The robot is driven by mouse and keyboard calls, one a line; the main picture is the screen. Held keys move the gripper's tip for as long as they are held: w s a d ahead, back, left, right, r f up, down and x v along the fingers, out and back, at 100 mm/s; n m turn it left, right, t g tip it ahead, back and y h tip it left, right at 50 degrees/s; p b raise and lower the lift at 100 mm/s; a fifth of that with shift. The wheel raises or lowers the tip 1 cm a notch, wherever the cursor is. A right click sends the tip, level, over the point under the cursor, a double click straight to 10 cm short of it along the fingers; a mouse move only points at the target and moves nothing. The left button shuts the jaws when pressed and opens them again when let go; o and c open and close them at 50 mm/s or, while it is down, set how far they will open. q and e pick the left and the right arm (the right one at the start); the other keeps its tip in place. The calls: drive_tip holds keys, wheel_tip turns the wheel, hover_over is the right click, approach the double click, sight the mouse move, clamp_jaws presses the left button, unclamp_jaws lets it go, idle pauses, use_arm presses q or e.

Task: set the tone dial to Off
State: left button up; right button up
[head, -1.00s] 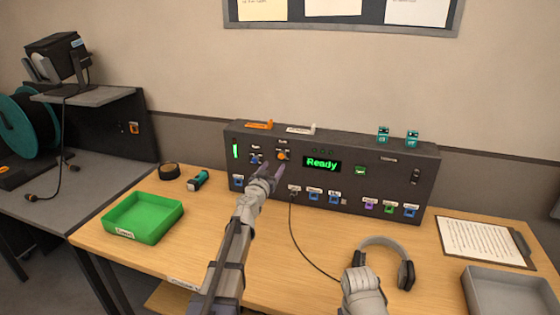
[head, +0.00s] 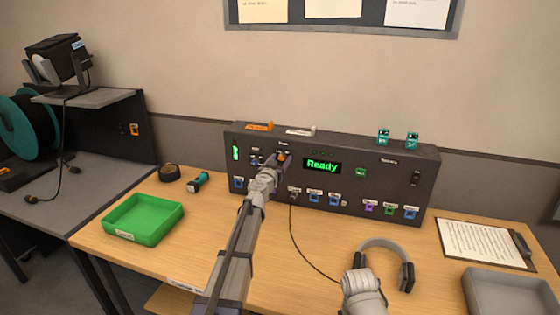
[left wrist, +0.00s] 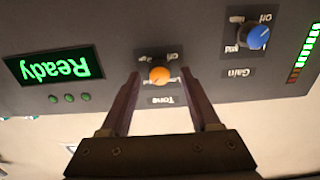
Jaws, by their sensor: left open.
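The tone dial is a small orange knob (left wrist: 159,75) on the dark console, above the upside-down word Tone in the left wrist view. In the head view the orange knob (head: 281,156) shows at the tip of my left gripper. My left gripper (left wrist: 160,84) is open, with one finger on each side of the knob. I cannot tell whether the fingers touch it. Small labels surround the knob, one reading Off; its pointer direction is too small to tell. Of my right arm, only a grey part shows at the bottom; its fingers are not visible.
A blue Gain dial (left wrist: 258,37) sits beside the tone dial. The green Ready display (head: 321,166) is on its other side. Blue, purple and green controls line the console's lower edge. A green tray (head: 144,237), headphones (head: 385,243) and a clipboard (head: 487,241) are on the table.

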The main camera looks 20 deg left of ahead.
use_arm(q)
clamp_jaws()
idle(0.3)
drive_tip(key=shift+n, duration=0.3)
